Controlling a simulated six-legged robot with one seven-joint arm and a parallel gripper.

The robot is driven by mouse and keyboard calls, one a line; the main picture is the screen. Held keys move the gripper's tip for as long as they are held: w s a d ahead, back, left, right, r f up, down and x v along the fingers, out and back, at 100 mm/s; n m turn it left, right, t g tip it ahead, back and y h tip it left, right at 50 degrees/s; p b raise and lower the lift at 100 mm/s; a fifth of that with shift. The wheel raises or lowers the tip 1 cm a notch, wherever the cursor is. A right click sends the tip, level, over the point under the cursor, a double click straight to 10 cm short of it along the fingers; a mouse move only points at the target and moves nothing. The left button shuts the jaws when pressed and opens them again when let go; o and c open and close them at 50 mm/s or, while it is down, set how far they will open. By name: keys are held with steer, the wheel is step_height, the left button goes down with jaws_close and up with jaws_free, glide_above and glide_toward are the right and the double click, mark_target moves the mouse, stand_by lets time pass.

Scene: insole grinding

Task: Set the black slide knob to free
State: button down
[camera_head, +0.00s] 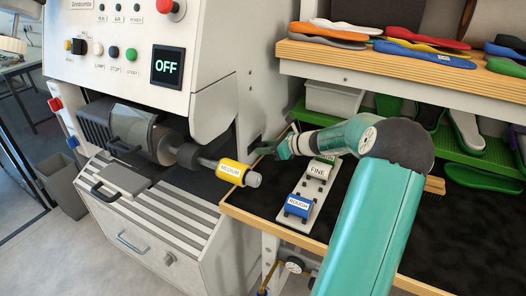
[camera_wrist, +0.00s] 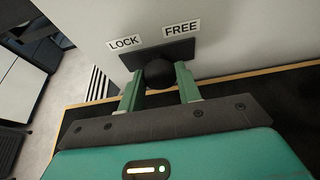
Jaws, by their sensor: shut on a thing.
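The black slide knob (camera_wrist: 159,74) is round and sits on a dark plate (camera_wrist: 180,50) on a pale wall in the wrist view. A white LOCK label (camera_wrist: 125,43) is above left of it and a white FREE label (camera_wrist: 181,30) is above right. The knob appears about midway between the labels. My gripper (camera_wrist: 158,84) has its two green fingers on either side of the knob, shut on it. In the head view my gripper (camera_head: 268,150) reaches left to the machine's side. The knob cannot be made out there.
The grinding machine (camera_head: 215,110) stands left, its display reading OFF (camera_head: 167,67). A yellow MEDIUM roller (camera_head: 232,172) sticks out just below left of my gripper. A rack with FINE (camera_head: 317,171) and blue ROUGH (camera_head: 298,207) rollers lies below my arm. Shelves of insoles (camera_head: 400,50) stand right.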

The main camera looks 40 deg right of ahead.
steer(key=shift+w+d, duration=0.25)
steer(key=shift+d, duration=0.35)
steer(key=shift+w+d, duration=0.2)
steer(key=shift+d, duration=0.4)
steer(key=shift+d+r, duration=0.1)
steer(key=shift+d, duration=0.25)
steer(key=c, duration=1.3)
jaws_free()
steer(key=shift+d, duration=0.1)
steer(key=o, duration=0.3)
steer(key=shift+w, duration=0.1)
steer(key=v, duration=1.3)
steer(key=shift+s+r, duration=0.15)
steer(key=shift+s, duration=0.3)
